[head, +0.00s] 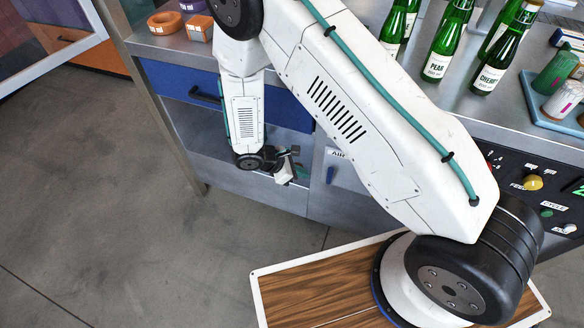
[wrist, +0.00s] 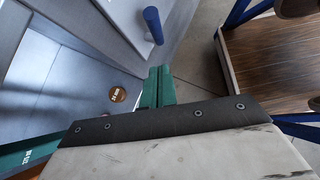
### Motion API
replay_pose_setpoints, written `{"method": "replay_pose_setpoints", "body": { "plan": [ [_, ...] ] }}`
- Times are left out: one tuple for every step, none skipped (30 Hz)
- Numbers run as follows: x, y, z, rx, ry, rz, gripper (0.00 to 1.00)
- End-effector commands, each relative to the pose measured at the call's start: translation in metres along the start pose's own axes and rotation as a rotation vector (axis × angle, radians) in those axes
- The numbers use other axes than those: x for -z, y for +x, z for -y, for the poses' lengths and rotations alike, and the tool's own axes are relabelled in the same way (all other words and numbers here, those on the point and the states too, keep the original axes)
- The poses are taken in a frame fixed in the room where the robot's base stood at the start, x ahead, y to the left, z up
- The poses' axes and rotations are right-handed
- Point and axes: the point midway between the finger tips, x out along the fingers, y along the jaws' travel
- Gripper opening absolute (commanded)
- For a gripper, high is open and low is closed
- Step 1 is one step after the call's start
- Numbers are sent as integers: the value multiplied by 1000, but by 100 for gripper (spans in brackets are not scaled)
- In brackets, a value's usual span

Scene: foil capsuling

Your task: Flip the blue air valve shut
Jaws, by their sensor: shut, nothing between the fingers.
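The blue air valve lever (head: 329,175) is on the grey front panel, just below the "AIR" label (head: 338,153). It hangs about vertical in the head view. In the wrist view a blue lever (wrist: 153,24) sticks out from the panel, beyond my fingertips. My gripper (head: 292,167) is left of the lever in the head view, at the panel's lower front, apart from it. In the wrist view its green fingers (wrist: 158,84) are together with nothing between them. The lever's mount is partly out of sight in the wrist view.
A blue drawer (head: 190,90) is above and left of my gripper. Several green bottles (head: 443,50) stand on the metal counter. A control panel (head: 530,190) with knobs is at right. In the wrist view a round copper-coloured tag (wrist: 118,95) lies near the fingers. Open floor is at left.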

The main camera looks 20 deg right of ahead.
Motion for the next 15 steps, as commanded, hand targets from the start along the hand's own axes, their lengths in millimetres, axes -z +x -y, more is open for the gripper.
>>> {"method": "replay_pose_setpoints", "body": {
  "plan": [
    [0,12,1,5,-1,2,0],
    [0,19,1,4,-1,1,0],
    [0,27,1,5,0,1,0],
    [0,32,1,4,-1,1,0],
    [-4,36,0,4,2,1,0],
    [-10,39,0,3,3,0,0],
    [-13,42,0,3,3,0,0],
    [-16,46,0,3,2,0,0],
    [-19,49,0,3,2,-1,0],
    [-21,51,0,3,1,-1,0],
    [-23,52,0,2,1,-1,0],
    [-25,54,0,2,1,-1,0],
    [-26,56,0,2,2,-1,0],
    [-27,57,0,2,2,-1,0],
    [-28,57,0,2,2,-1,0]
  ]
}}
